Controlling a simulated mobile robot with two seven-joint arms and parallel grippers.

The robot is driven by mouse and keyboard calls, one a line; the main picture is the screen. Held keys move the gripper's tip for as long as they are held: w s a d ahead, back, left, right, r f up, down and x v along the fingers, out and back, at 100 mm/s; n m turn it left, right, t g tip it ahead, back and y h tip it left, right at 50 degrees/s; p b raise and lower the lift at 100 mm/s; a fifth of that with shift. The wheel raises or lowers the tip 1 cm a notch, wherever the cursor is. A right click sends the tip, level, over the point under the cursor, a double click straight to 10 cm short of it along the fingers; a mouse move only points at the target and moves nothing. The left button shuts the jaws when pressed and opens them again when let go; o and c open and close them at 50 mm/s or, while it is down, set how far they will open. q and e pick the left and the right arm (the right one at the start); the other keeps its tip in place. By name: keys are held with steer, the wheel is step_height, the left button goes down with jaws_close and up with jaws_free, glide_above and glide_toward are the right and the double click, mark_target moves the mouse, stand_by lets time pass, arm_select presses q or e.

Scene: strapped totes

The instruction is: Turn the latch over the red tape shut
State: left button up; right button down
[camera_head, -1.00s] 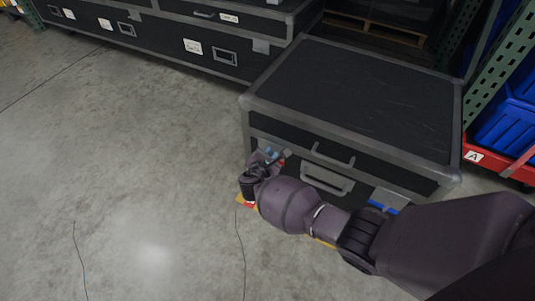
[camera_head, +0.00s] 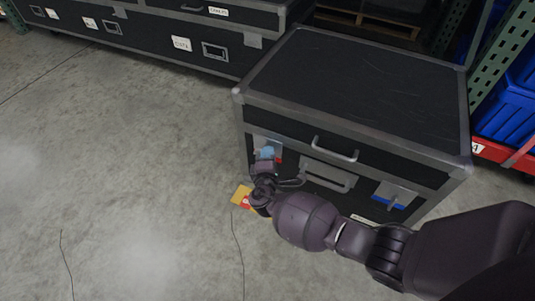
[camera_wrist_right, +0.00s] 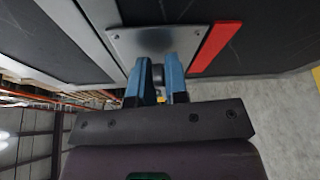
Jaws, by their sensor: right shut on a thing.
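The black case (camera_head: 360,85) with grey metal edges has a latch at the left of its front. In the right wrist view its metal plate (camera_wrist_right: 122,42) carries a small latch handle (camera_wrist_right: 158,74), and a red tape strip (camera_wrist_right: 215,48) lies beside the plate. My right gripper (camera_head: 266,153) is at this left latch. Its blue fingers (camera_wrist_right: 159,80) are shut on the latch handle from both sides and hide much of it. A bit of the red tape also shows in the head view (camera_head: 279,160). My left gripper is not in view.
A second latch plate (camera_head: 398,191) with blue tape (camera_head: 386,202) is at the case front's right. Two handles are between the latches, the upper one (camera_head: 335,150) standing out. A yellow piece (camera_head: 240,196) lies on the floor. Blue bins (camera_head: 508,108) stand right; the left floor is clear.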

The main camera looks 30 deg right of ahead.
steer(key=shift+a+f+m+t, duration=0.1)
steer(key=shift+f+m+t, duration=0.1)
steer(key=shift+m+t, duration=0.5)
steer(key=shift+m, duration=0.3)
steer(key=c, duration=1.2)
jaws_free()
steer(key=shift+g, duration=0.3)
steer(key=shift+c, duration=0.2)
steer(key=shift+s, duration=0.15)
